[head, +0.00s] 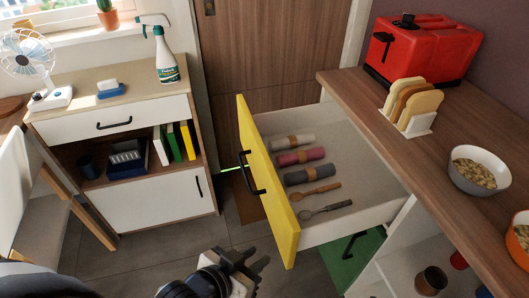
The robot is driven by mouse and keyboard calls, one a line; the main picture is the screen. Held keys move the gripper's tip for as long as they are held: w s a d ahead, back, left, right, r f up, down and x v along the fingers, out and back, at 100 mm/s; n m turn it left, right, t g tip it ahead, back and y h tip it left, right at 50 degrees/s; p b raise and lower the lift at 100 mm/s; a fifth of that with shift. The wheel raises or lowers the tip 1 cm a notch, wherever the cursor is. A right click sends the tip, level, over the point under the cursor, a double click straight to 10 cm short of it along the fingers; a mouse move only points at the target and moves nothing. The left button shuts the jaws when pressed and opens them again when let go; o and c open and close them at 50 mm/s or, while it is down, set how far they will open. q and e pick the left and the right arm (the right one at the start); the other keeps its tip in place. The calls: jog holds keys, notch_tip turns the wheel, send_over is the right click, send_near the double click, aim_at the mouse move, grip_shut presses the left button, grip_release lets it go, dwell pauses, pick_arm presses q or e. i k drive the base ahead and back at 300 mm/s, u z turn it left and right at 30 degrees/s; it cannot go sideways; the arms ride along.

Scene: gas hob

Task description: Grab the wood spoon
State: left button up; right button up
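The wood spoon (315,195) lies in the open drawer, toward the near side, with its bowl to the left and its handle to the right. A grey spoon (325,210) lies just in front of it, apart from it. My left gripper (256,261) is at the bottom centre, outside the drawer and in front of its yellow front panel (268,190). Its fingers look apart with nothing between them, and it does not touch the spoon. My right gripper is not in view.
Rolled cloths in white, pink (300,156) and grey (309,174) lie behind the spoons. A black handle (251,172) sticks out from the drawer front. The wooden counter (400,150) borders the drawer's right side. Floor is clear left of the drawer.

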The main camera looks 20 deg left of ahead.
aim_at(295, 196)
jog(key=k, duration=1.15)
jog(key=u, duration=0.8)
jog(key=i, duration=1.25)
jog(key=z, duration=0.75)
